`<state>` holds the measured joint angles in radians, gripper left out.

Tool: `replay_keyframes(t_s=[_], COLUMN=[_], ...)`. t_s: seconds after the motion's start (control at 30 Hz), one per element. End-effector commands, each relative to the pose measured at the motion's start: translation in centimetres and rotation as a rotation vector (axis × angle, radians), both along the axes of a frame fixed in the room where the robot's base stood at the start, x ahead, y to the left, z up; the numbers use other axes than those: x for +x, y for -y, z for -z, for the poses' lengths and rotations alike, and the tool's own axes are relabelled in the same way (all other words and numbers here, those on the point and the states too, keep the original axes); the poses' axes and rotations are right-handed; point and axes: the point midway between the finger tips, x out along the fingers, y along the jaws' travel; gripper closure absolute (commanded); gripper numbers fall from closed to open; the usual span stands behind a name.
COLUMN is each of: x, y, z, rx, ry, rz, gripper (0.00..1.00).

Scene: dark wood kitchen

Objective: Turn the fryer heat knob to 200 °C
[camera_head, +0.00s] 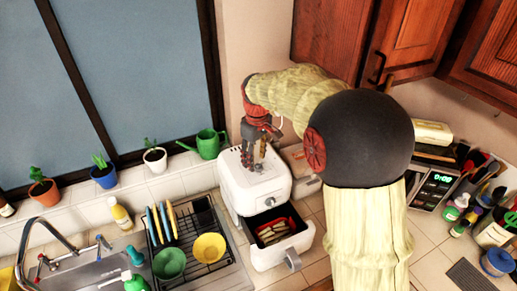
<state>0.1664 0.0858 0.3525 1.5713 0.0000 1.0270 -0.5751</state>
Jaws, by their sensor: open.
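The white air fryer (247,193) stands on the tiled counter below the window corner. Its drawer (284,256) is pulled out toward the front, with a grey handle and pale strips of food inside. A small round dark-and-light knob (268,199) shows on the fryer's upper front; its setting is too small to read. My gripper (254,166) points down over the fryer's top, with its fingers apart and nothing seen between them. The fingertips are at or just above the top surface; I cannot tell if they touch. They hide part of the top.
A dish rack (207,281) with bowls and plates is left of the fryer, next to the sink (95,270). A green watering can (207,144) and potted plants line the sill. A white box (299,166) stands behind right.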

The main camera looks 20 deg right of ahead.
Motion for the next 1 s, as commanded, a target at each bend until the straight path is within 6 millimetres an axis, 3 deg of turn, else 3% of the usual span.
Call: replay_keyframes(t_s=[0.03,0.1,0.33,0.57,1.0], x=[1.1,2.3,4.9,5.6,5.6], y=[0.7,1.4,3.3,3.8,3.8], z=[-0.8,-0.6,0.5,1.7,7.6], rx=[0.001,0.003,0.01,0.012,0.012], ry=[-0.02,-0.043,-0.091,-0.107,-0.106], rz=[-0.014,-0.037,-0.093,-0.112,-0.112], gripper=[0.56,0.56,0.56,0.56,0.56])
